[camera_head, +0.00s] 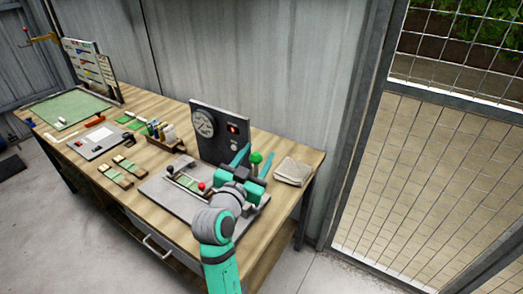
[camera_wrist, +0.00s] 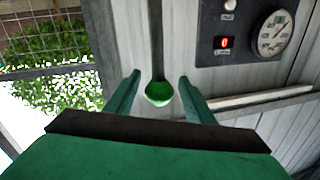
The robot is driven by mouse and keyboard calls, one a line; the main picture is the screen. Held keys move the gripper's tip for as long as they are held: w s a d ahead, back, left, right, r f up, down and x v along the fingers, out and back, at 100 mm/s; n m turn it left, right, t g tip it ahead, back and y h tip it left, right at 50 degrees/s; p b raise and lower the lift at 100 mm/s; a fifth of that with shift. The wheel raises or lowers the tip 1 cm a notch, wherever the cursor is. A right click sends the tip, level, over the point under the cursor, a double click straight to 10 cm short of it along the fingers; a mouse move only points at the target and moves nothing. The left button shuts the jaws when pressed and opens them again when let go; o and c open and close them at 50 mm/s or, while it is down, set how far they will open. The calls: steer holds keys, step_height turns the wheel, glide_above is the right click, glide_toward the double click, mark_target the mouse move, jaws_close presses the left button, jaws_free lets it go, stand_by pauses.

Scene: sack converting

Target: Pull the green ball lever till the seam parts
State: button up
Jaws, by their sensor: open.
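The green ball lever (camera_head: 256,157) stands on the grey machine plate (camera_head: 165,195) at the right part of the bench. In the wrist view, the green ball (camera_wrist: 159,93) sits at the end of a dark rod, between my gripper's (camera_wrist: 158,85) two fingers and a little beyond or level with their tips. The fingers are open and apart from the ball on both sides. In the head view, my gripper (camera_head: 248,155) is at the ball. The seam is not clear in either view; my arm hides part of the plate.
An upright panel with a round gauge (camera_head: 203,123) and red display stands behind the plate; the gauge also shows in the wrist view (camera_wrist: 274,33). A red knob (camera_head: 201,186) is near my wrist. A pale stack (camera_head: 292,171) lies at right. Tools fill the left bench.

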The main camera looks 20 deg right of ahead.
steer(key=shift+x, duration=1.25)
steer(key=shift+d, duration=0.1)
jaws_close()
steer(key=shift+s, duration=0.1)
